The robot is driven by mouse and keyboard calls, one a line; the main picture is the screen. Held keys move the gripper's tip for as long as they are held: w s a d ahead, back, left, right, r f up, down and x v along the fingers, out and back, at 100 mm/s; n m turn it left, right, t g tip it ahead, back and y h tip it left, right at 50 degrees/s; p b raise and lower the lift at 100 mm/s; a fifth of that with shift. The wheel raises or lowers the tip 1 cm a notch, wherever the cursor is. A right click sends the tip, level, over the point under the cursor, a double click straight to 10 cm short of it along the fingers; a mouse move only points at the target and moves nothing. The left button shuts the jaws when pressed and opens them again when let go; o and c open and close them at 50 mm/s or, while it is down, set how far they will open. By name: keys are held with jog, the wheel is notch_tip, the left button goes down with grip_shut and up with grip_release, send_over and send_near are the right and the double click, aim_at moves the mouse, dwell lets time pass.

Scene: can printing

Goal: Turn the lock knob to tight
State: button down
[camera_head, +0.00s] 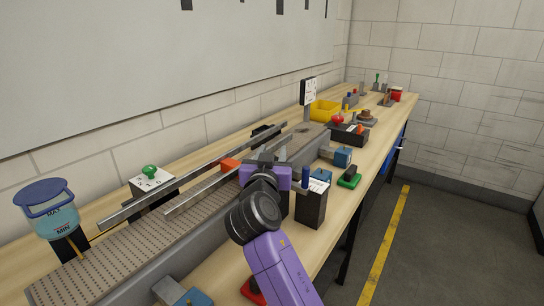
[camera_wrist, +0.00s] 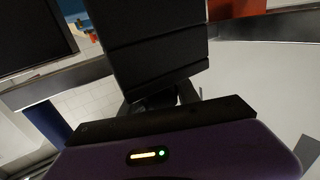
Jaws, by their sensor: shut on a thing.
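My gripper (camera_head: 268,162), at the end of my purple and black arm, is at the right-hand side of the conveyor, by the metal guide rail (camera_head: 205,190). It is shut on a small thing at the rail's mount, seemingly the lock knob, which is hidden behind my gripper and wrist. No tight mark is readable. In the wrist view large black blocks (camera_wrist: 155,50) fill the middle above the purple gripper body (camera_wrist: 180,155), and the grip itself does not show clearly.
A black box (camera_head: 311,205) with a blue-topped post stands close right of my gripper. Blue knobs (camera_head: 343,156) and a green button (camera_head: 349,178) are further along. A green dial (camera_head: 150,172) and a blue-lidded ink cup (camera_head: 47,210) are at left. The floor right of the bench is clear.

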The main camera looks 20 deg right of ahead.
jog(key=c, duration=0.9)
grip_release()
jog(key=v, duration=0.8)
jog(key=shift+b, duration=0.3)
